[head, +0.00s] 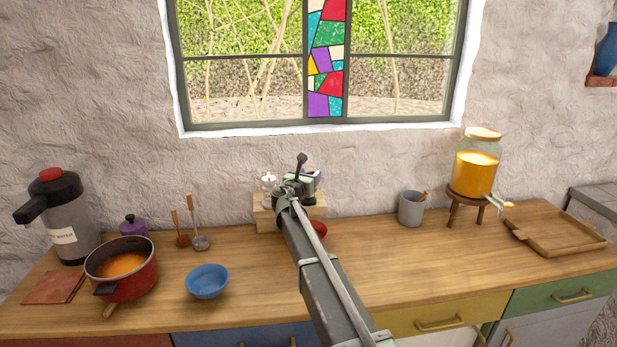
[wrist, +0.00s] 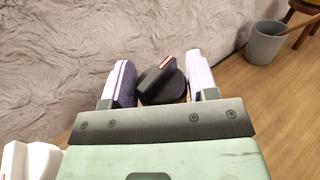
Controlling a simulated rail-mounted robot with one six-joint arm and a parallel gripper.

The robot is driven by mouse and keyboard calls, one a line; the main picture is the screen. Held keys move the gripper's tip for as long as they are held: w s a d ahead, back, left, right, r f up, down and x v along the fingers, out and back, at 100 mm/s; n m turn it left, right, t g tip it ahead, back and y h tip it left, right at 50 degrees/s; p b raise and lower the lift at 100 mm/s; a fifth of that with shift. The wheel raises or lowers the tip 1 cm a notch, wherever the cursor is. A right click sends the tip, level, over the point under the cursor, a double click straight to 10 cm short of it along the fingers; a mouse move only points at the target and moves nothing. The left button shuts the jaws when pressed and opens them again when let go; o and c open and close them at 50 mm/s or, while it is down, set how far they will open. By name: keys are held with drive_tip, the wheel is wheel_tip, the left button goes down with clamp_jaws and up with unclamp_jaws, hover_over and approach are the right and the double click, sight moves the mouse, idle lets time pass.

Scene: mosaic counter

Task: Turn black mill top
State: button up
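The black mill top (wrist: 160,84), a round dark knob with a raised bar across it, shows in the wrist view between the two fingers of my gripper (wrist: 161,80). The fingers are apart, one on each side of the knob. The left finger is very close to it; I cannot tell whether either finger touches it. The mill's body is hidden below my gripper. In the head view my gripper (head: 300,190) is over the small wooden stand (head: 264,220), and I cannot make out the black mill there.
A white mill (head: 268,184) stands on the stand's left part, close by. A red object (head: 319,228) is partly hidden behind my arm. A grey cup (head: 411,209) stands to the right, ladles (head: 200,225) to the left. The rough wall (wrist: 70,50) is close behind.

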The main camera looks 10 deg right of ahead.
drive_tip(key=c, duration=0.5)
drive_tip(key=m+g+h, duration=0.2)
drive_tip(key=g+h, duration=0.1)
drive_tip(key=shift+w+a+m, duration=0.1)
drive_tip(key=shift+w+m, duration=0.15)
drive_tip(key=shift+m, duration=0.15)
drive_tip(key=m+g+h, duration=0.2)
drive_tip(key=shift+s+g, duration=0.25)
drive_tip(key=shift+g, duration=0.05)
drive_tip(key=o, duration=0.9)
drive_tip(key=shift+o, duration=0.2)
wheel_tip(320, 180, up, 20)
drive_tip(key=p, duration=2)
